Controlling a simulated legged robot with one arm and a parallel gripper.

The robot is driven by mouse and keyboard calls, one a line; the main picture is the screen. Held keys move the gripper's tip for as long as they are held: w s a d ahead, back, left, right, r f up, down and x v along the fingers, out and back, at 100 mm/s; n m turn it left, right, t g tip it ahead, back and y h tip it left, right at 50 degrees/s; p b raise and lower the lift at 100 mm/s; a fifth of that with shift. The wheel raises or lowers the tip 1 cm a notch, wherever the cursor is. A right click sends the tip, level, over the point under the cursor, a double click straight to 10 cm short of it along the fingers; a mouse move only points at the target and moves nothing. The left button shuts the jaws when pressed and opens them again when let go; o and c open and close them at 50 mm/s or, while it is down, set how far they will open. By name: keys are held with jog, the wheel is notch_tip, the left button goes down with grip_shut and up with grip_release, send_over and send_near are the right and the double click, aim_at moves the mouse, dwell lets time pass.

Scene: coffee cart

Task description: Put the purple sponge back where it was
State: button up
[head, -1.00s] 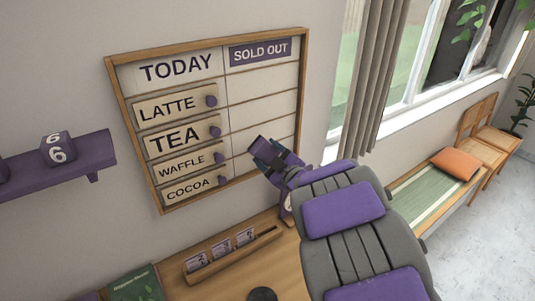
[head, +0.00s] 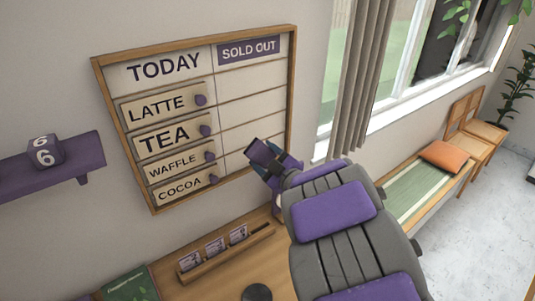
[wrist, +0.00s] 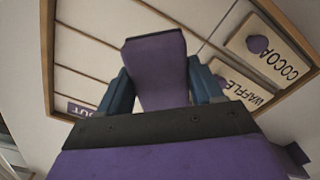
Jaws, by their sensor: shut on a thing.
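The purple sponge (head: 263,152), a block with a dark edge, is held out in front of the lower right part of the menu board (head: 292,100). My gripper (head: 274,163) is shut on it. In the wrist view the sponge (wrist: 158,72) sits between my two blue fingers (wrist: 162,88), with the board behind it. I cannot tell whether the sponge touches the board. The board's left column holds LATTE, TEA, WAFFLE and COCOA plates with purple knobs. The right column, under SOLD OUT, shows bare rows.
A wooden counter (head: 215,285) below the board carries a card rack (head: 225,253), a green book (head: 130,285) and a dark round object (head: 257,292). A purple shelf (head: 75,172) with a die (head: 44,152) is at left. A bench (head: 415,195) stands at right under the window.

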jog(key=s+d+f+m+g+h+b, duration=0.1)
jog(key=s+d+f+m+g+h, duration=0.15)
jog(key=d+f+h, duration=0.4)
jog(key=s+d+f+m+g+h+b, duration=0.1)
jog(key=s+d+f+m+g+h, duration=0.15)
jog(key=d+f, duration=0.65)
jog(key=s+f+m+g+h+b, duration=0.1)
jog(key=s+f+g, duration=0.5)
jog(key=s, duration=0.4)
jog(key=s+f+m+g+h, duration=0.15)
jog(key=s+f+g, duration=0.25)
jog(key=s+f, duration=0.55)
jog(key=shift+y, duration=0.45)
jog(key=w+b, duration=0.1)
jog(key=w, duration=0.8)
jog(key=w+b, duration=0.1)
jog(key=w, duration=0.4)
jog(key=shift+w+a+f+b, duration=0.1)
jog(key=shift+w+f+b, duration=0.15)
jog(key=shift+b, duration=0.1)
jog(key=shift+f+b, duration=0.6)
jog(key=shift+f, duration=1.25)
jog(key=shift+r, duration=0.1)
